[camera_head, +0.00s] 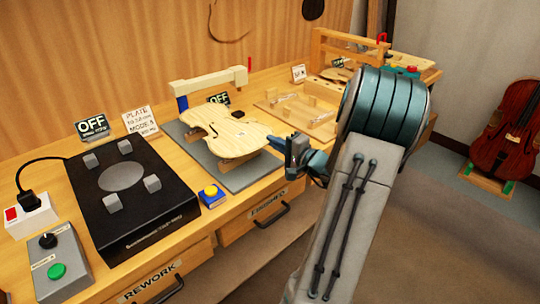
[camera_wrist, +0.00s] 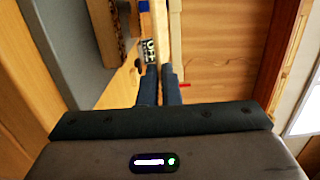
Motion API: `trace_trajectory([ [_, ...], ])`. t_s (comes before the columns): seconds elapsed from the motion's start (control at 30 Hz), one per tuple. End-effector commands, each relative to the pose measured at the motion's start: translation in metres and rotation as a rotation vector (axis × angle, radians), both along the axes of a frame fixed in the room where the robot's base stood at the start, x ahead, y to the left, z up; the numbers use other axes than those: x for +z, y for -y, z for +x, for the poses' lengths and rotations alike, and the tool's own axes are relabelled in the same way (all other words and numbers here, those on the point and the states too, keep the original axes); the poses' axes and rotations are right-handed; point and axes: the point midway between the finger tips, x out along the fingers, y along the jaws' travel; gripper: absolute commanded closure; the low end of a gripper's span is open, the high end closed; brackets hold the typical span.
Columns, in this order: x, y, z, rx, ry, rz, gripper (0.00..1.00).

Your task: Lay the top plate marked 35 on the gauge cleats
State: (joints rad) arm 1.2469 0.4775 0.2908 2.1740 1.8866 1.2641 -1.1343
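The top plate (camera_head: 228,133) is a pale violin-shaped board with a dark f-hole, held level over a grey mat (camera_head: 252,178). No number is legible on it. My gripper (camera_head: 277,141) is at its right edge. In the wrist view my fingers (camera_wrist: 160,86) are nearly together, with a pale strip, seemingly the plate edge-on, running out between them. The gauge has a cream beam (camera_head: 211,80) with a blue post and a red pin, behind and above the plate. The cleats are mostly hidden under the plate; I cannot tell whether it touches them.
A black device (camera_head: 130,203) with grey pads stands to the left. A wooden tray (camera_head: 297,112) lies to the right. OFF signs and a card (camera_head: 140,121) stand behind. A violin (camera_head: 508,130) stands far right.

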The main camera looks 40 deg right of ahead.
Motion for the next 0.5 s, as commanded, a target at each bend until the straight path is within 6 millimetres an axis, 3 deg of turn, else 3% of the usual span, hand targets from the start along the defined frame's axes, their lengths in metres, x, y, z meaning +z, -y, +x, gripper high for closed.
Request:
trace_trajectory([
  [0.13, -0.007, -0.010, 0.004, -0.001, -0.001, 0.000, 1.00],
  [0.5, -0.045, -0.010, 0.004, -0.001, 0.000, 0.001, 1.00],
])
